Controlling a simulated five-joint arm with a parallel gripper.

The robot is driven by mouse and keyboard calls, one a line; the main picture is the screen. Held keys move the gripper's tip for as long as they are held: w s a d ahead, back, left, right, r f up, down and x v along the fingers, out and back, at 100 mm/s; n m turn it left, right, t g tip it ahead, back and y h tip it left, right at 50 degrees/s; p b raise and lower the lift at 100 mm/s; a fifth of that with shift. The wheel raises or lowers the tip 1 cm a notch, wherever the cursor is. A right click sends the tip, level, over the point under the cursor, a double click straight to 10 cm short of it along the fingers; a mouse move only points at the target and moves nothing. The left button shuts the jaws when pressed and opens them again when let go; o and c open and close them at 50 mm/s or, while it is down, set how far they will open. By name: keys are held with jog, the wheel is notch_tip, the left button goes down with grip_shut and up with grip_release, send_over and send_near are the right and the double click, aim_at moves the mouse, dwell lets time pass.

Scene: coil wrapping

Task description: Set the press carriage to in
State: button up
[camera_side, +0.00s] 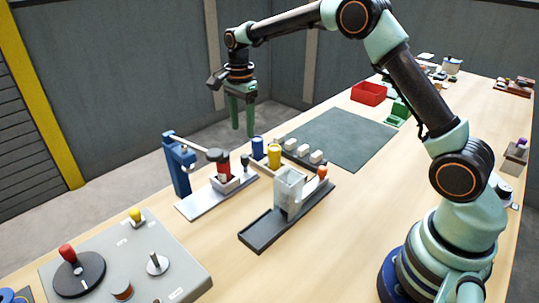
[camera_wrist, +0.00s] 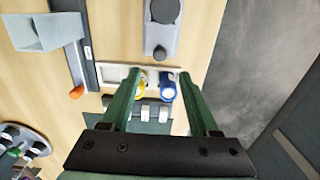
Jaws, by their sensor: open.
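A red cylinder (camera_side: 223,170) sits in a pale holder below the head. A dark knob (camera_side: 245,160) stands at the plate's far end; it also shows in the wrist view (camera_wrist: 160,53). I cannot tell for sure which part is the carriage. My gripper (camera_side: 243,133) is open and empty, high above the bench beyond the press. In the wrist view its fingers (camera_wrist: 159,74) frame the yellow and blue cylinders below.
A dark rail (camera_side: 262,232) with a grey housing (camera_side: 289,188) and orange knob (camera_side: 322,172) lies right of the press. A yellow cylinder (camera_side: 274,155) and blue cylinder (camera_side: 257,147) stand behind. A grey panel (camera_side: 190,262) with knobs is in front. A dark mat (camera_side: 345,140) has bare space.

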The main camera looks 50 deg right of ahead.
aim_at(244, 156)
notch_tip(244, 156, down, 10)
jog(key=shift+f, duration=0.2)
jog(key=shift+c, duration=0.4)
grip_shut()
jog(key=shift+a, duration=0.1)
dwell(1.1)
